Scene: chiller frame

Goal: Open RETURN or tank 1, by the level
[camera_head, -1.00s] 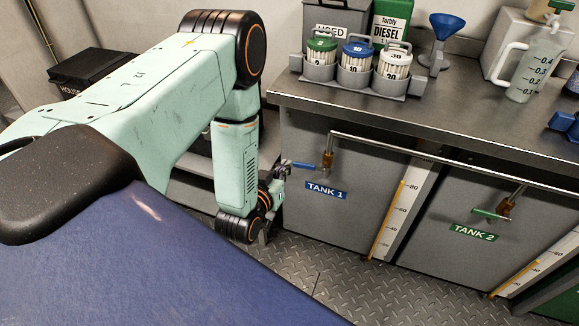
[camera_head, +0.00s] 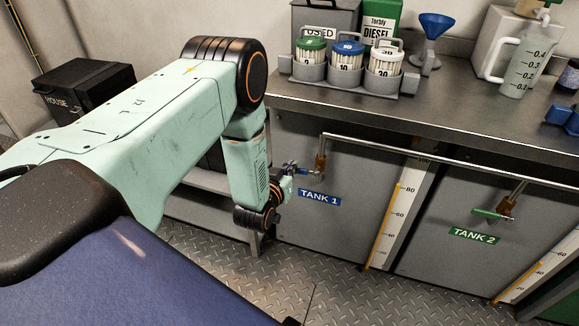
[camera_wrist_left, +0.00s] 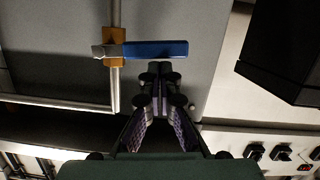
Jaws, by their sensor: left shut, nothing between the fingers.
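The tank 1 valve has a brass body (camera_head: 320,165) on a thin pipe and a blue lever, above the TANK 1 label (camera_head: 319,197). In the left wrist view the blue lever (camera_wrist_left: 157,50) points sideways from the brass body (camera_wrist_left: 114,48), across the pipe. My left gripper (camera_head: 290,168) is at the lever's free end and hides part of it. In the wrist view its fingertips (camera_wrist_left: 160,70) are together and empty, just below the lever; contact cannot be told. The tank 1 gauge (camera_head: 398,210) has an orange strip beside its scale. My right gripper is not in view.
The tank 2 valve with a green lever (camera_head: 488,213) and its gauge (camera_head: 535,275) are to the right. The steel worktop (camera_head: 440,115) overhangs the tanks and holds a can rack (camera_head: 345,80), a blue funnel (camera_head: 440,25) and a jug (camera_head: 520,65). A black box (camera_head: 85,85) stands at left.

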